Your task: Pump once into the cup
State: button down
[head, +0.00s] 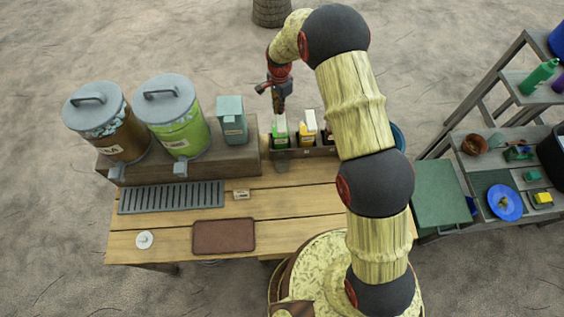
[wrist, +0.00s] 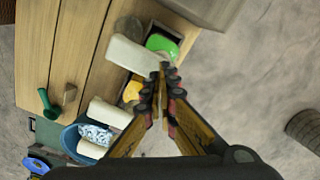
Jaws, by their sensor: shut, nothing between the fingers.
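A row of pump dispensers with white blocky heads stands in a dark rack at the back of the wooden table. The green one (head: 280,141) is at the left end and the orange one (head: 304,138) is beside it; the wrist view also shows the green one (wrist: 163,45) and the yellow-orange one (wrist: 132,91). A small grey round thing (head: 283,158), probably the cup, stands just in front of the green dispenser; it shows in the wrist view too (wrist: 130,28). My gripper (head: 278,108) is shut and empty, above the green dispenser, its fingertips (wrist: 164,70) pointing down.
Two lidded drums, brown (head: 115,125) and green (head: 178,125), and a teal box (head: 232,120) stand on a raised shelf at left. A grey grate (head: 170,197), brown mat (head: 224,236) and white disc (head: 145,240) lie in front. Shelving with a blue plate (head: 505,203) is at right.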

jog(key=shift+f, duration=0.15)
jog(key=shift+s+f+b, duration=0.1)
jog(key=shift+f+b, duration=1.15)
jog(key=shift+f, duration=0.5)
jog(key=shift+r, duration=0.15)
jog(key=shift+r+p, duration=0.55)
jog(key=shift+r, duration=1.2)
jog(key=shift+r, duration=0.1)
notch_tip(320, 180, up, 6)
jog(key=shift+f+p, duration=0.1)
jog(key=shift+p, duration=0.95)
